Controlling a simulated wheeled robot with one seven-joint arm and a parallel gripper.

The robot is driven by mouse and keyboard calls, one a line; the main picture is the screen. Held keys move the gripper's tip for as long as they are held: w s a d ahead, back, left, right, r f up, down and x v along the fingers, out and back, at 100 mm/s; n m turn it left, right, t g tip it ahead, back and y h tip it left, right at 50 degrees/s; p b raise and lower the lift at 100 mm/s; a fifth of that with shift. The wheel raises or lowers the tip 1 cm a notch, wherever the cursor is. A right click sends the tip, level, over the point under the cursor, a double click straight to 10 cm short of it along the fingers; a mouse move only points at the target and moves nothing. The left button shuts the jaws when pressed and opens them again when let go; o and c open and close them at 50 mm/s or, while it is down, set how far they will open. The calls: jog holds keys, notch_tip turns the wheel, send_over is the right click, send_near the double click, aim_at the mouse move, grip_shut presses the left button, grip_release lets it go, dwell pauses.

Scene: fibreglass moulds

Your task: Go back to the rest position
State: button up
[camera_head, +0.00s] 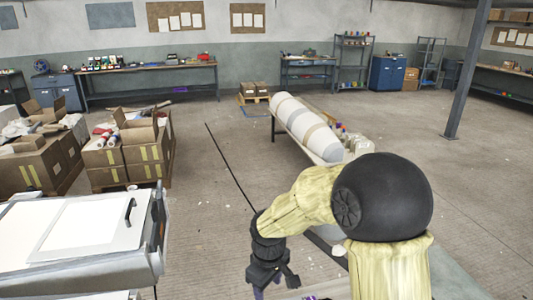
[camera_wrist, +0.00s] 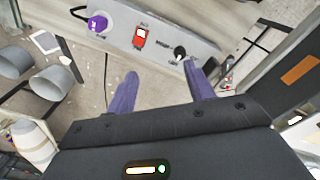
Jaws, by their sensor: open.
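My gripper (camera_head: 272,282) hangs down at the bottom centre of the head view, below my bent arm, and its lower end meets the picture's edge. In the wrist view my gripper (camera_wrist: 161,68) shows two purple fingers spread wide apart, with nothing between them. Beyond the fingertips is a grey control panel (camera_wrist: 112,22). It carries a purple knob (camera_wrist: 97,23), a red switch (camera_wrist: 140,37) and a black knob (camera_wrist: 180,53). The fingers appear apart from these controls, though the right fingertip overlaps the panel's lower edge in the picture.
A white-topped cabinet with a black handle (camera_head: 129,211) stands left of my arm. Cardboard boxes (camera_head: 143,153) stand beyond it. A long white mould (camera_head: 304,127) lies on a stand ahead. Grey buckets (camera_wrist: 50,82) are at left in the wrist view. The middle floor is open.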

jog(key=s+d+r+m+t, duration=0.1)
jog(key=s+d+r+m, duration=0.1)
jog(key=s+d+m, duration=0.3)
jog(key=s+d+r+m+t+p, duration=0.1)
jog(key=s+d+r+m, duration=0.2)
jog(key=d, duration=0.7)
jog(key=s+m, duration=0.2)
jog(key=s, duration=0.1)
jog(key=shift+p, duration=0.3)
jog(key=shift+d, duration=0.1)
